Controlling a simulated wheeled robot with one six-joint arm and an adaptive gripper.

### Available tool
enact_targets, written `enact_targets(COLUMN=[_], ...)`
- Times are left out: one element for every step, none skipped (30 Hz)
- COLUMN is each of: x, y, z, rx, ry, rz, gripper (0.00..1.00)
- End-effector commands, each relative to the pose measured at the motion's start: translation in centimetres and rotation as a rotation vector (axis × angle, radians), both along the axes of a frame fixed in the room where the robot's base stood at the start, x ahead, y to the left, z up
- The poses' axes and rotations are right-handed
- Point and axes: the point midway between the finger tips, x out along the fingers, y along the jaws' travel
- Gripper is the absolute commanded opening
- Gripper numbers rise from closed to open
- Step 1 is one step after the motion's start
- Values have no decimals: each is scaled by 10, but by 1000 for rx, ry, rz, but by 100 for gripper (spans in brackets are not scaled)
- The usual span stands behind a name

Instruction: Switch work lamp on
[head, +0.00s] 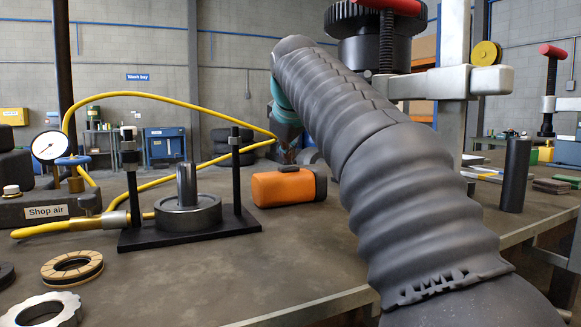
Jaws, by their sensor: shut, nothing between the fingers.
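An orange, box-shaped unit (284,188) with a dark end cap and a small dark piece on top lies on the bench. It may be the work lamp, but I cannot be sure. No switch or light can be made out on it. My gripper (286,156) is small in the view, partly hidden beside my grey-sleeved arm. It is shut and empty, and appears above or behind the orange unit; I cannot tell how far apart they are.
A black stand (240,222) with two posts holds a steel cylinder (188,215). A yellow hose (150,183) arches behind it from the shop air block (48,212). Rings lie at front left. A black cylinder (515,176) and a press frame stand right. The front middle bench is clear.

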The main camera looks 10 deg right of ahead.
Motion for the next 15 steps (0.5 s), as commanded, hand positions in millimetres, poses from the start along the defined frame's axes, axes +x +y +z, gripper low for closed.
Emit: enact_targets(x=[0, 0, 0, 0, 0, 0, 0, 0, 0, 0, 0, 0, 0, 0, 0], y=[0, 0, 0, 0, 0, 0, 0, 0, 0, 0, 0, 0, 0, 0, 0], z=[0, 0, 0, 0, 0, 0, 0, 0, -1, -1, -2, -3, -4, -5, -7], rx=[0, 0, 0, 0, 0, 0, 0, 0, 0, 0, 0, 0, 0, 0, 0], ry=[0, 0, 0, 0, 0, 0, 0, 0, 0, 0, 0, 0, 0, 0, 1], rz=[0, 0, 0, 0, 0, 0, 0, 0, 0, 0, 0, 0, 0, 0, -1], gripper=[0, 0, 0, 0, 0, 0, 0, 0, 0, 0, 0, 0, 0, 0, 0])
